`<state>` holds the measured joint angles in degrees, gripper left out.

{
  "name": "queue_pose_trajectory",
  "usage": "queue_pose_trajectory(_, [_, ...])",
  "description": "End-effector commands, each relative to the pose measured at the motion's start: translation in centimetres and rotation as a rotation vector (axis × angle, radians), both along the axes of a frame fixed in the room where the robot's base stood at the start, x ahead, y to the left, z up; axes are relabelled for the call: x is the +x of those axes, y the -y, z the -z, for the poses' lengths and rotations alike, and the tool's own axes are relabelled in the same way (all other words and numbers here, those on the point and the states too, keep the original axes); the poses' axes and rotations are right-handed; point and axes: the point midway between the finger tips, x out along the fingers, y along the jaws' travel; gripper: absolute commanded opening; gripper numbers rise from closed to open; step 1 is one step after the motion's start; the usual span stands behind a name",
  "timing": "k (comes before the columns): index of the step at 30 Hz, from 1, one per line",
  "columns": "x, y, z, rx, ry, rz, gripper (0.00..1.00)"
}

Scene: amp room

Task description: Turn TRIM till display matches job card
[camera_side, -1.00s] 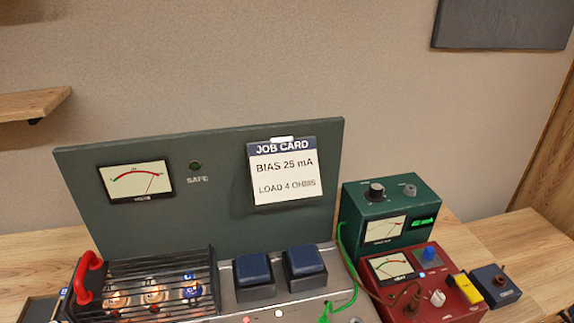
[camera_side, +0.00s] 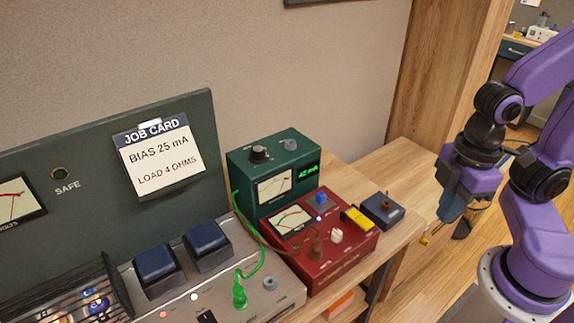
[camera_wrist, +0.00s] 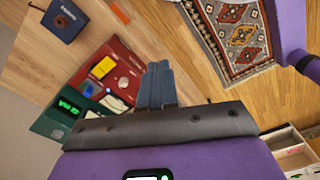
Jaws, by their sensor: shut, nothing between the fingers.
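The green meter box (camera_side: 262,166) has a small lit green display (camera_side: 307,171) that seems to read 42 mA. A black knob (camera_side: 259,154) sits on its top. No TRIM label is readable, so I cannot tell which control it is. My gripper (camera_side: 447,219) is off to the right of the boxes, beyond the bench edge, pointing down. Its blue fingers (camera_wrist: 157,86) are together and empty in the wrist view.
A red meter box (camera_side: 325,250) with a blue knob, white knob and yellow part stands before the green one. A small dark blue box (camera_side: 383,209) is nearest my gripper. A green cable plug (camera_side: 239,292) stands on the amp chassis (camera_side: 190,275). A patterned rug (camera_wrist: 233,38) lies below.

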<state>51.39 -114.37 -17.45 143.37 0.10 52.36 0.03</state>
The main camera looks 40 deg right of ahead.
Motion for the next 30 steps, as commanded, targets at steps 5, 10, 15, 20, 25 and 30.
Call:
queue_pose_trajectory(5, [0.0,0.0,0.0,0.000,0.000,0.000,0.00])
queue_pose_trajectory(10, [0.0,0.0,0.0,0.000,0.000,0.000,0.00])
queue_pose_trajectory(15, [0.0,0.0,0.0,0.000,0.000,0.000,0.00])
queue_pose_trajectory(20, [0.0,0.0,0.0,0.000,0.000,0.000,0.00])
queue_pose_trajectory(25, [0.3,-0.2,-0.1,0.000,0.002,0.012,0.39])
queue_pose_trajectory(30, [3.2,-2.3,-1.1,0.001,0.024,0.120,0.63])
